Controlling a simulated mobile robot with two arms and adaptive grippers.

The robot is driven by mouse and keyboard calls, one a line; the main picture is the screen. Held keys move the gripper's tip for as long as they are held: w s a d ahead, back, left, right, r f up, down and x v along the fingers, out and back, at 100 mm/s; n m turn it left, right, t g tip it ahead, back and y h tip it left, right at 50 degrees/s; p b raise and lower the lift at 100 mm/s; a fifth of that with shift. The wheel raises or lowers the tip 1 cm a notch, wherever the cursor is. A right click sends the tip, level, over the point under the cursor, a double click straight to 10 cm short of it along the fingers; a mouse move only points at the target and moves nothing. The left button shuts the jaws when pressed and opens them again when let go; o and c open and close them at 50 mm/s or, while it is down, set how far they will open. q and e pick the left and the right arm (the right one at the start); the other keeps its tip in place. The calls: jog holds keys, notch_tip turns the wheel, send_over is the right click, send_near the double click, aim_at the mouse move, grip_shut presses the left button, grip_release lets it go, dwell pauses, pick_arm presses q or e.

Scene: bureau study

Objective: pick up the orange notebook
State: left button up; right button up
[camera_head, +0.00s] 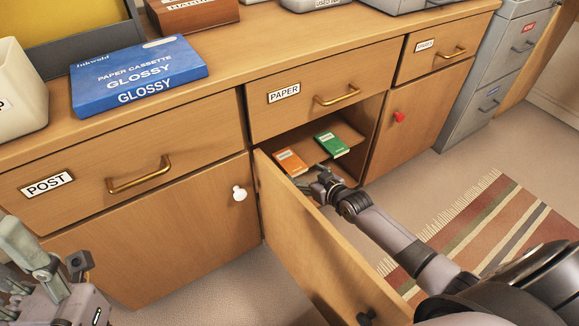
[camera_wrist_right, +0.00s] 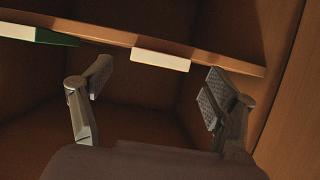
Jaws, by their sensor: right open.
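The orange notebook (camera_head: 290,162) lies on the shelf inside the open cabinet under the PAPER drawer, left of the green notebook (camera_head: 331,145). My right gripper (camera_head: 312,184) is at the cabinet opening, just in front of the orange notebook. In the right wrist view its two fingers (camera_wrist_right: 158,82) are spread and empty. There the orange notebook shows as a pale page edge (camera_wrist_right: 160,60) at the shelf edge, ahead of the gap between the fingers. The green notebook (camera_wrist_right: 38,35) is to its left. My left gripper (camera_head: 50,263) is at the lower left, away from the cabinet; its jaw opening is unclear.
The open cabinet door (camera_head: 320,250) stands out to the left of my right arm. The shelf (camera_head: 352,133) has the cabinet's side wall (camera_wrist_right: 293,110) close by on the right. A blue paper box (camera_head: 138,75) lies on the bureau top. A striped rug (camera_head: 490,235) covers floor at right.

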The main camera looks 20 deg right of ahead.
jog(key=shift+x, duration=1)
jog(key=c, duration=1.3)
jog(key=shift+r, duration=0.1)
